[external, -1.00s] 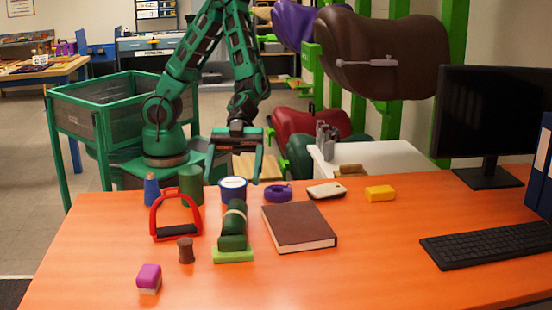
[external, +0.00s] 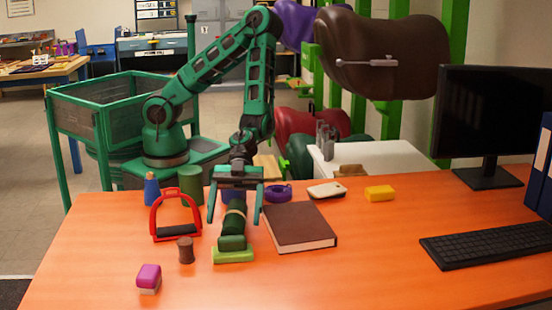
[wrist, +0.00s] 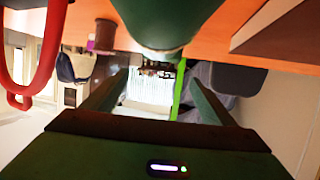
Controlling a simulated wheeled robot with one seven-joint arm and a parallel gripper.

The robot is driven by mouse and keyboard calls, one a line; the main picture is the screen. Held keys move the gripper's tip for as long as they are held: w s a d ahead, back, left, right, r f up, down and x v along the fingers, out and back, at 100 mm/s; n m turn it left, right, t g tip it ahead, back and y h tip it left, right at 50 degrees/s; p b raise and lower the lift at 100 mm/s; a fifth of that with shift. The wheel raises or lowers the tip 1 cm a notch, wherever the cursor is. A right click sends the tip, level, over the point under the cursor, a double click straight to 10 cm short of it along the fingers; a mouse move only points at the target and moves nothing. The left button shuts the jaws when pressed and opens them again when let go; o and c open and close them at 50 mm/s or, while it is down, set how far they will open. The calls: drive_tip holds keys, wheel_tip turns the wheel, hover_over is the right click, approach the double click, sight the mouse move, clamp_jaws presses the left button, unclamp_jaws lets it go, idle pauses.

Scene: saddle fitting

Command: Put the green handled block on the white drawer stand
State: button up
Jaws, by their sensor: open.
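The green handled block (external: 232,240) lies on the orange desk, with a light green base, a dark green rounded body and a pale band. My gripper (external: 234,218) is open over its far end, with one finger on each side in the external view; I cannot tell whether they touch it. In the wrist view a dark green rounded part (wrist: 165,25) fills the top middle, beyond the spread fingers (wrist: 155,95). The white drawer stand (external: 385,155) is behind the desk, right of centre; its lower part is hidden.
A red stirrup (external: 153,222) stands close left of my gripper, and a brown book (external: 300,228) lies close right. A brown spool (external: 186,250) and purple block (external: 149,277) are at front left. Grey upright items (external: 325,142) occupy the stand's left end; its right top looks clear.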

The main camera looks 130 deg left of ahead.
sight(233, 233)
wheel_tip(233, 233, down, 3)
drive_tip(key=shift+f, duration=0.15)
drive_tip(key=shift+x, duration=1.1)
drive_tip(key=shift+w+d+f, duration=0.1)
drive_tip(key=shift+w+d, duration=0.1)
drive_tip(key=shift+d, duration=0.1)
drive_tip(key=c, duration=1.3)
drive_tip(key=shift+o, duration=0.2)
wheel_tip(233, 233, up, 10)
